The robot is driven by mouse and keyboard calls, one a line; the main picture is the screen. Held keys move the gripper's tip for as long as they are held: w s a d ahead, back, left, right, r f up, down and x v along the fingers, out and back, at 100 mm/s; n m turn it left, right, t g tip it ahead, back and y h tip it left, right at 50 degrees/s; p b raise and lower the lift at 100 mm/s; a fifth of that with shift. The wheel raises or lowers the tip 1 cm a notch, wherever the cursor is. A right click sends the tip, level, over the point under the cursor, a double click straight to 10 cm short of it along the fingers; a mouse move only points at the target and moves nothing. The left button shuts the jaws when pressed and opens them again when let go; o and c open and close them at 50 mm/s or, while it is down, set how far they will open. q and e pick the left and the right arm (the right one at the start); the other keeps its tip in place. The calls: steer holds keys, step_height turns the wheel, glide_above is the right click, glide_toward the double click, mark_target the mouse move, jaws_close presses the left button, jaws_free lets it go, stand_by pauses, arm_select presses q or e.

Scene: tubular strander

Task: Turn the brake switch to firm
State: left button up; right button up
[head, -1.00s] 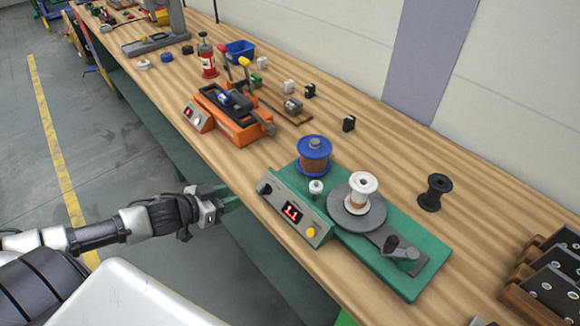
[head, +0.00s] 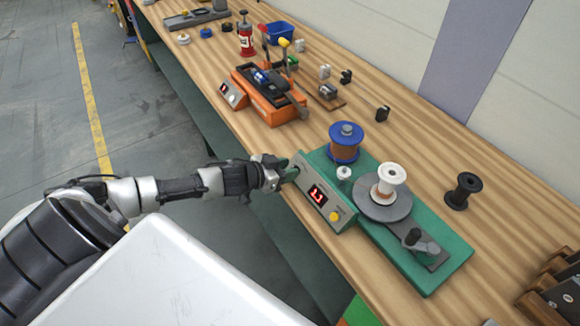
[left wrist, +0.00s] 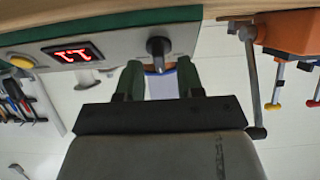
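The brake switch is a black knob (left wrist: 158,47) on the grey front panel (left wrist: 115,50) of the green-based winding unit (head: 437,265). In the head view the knob is largely covered by my left gripper (head: 287,170), at the panel's far-left end. In the left wrist view the two green fingers of my left gripper (left wrist: 158,76) are apart, with nothing held. The knob lies at the gap between their tips, and I cannot tell whether they touch it. The panel also carries a red lit display (head: 317,195) and a yellow button (head: 335,216). My right gripper is out of view.
On the unit stand a blue-flanged spool (head: 345,142), a white spool (head: 389,181) and a crank (head: 415,238). An orange device (head: 268,97) is further back along the bench. A black spool (head: 463,190) stands to the right. The floor left of the bench is open.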

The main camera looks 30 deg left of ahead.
arm_select(q)
steer(key=shift+w+d+f, duration=0.2)
steer(key=shift+w, duration=0.35)
steer(key=shift+d, duration=0.1)
steer(key=c, duration=0.6)
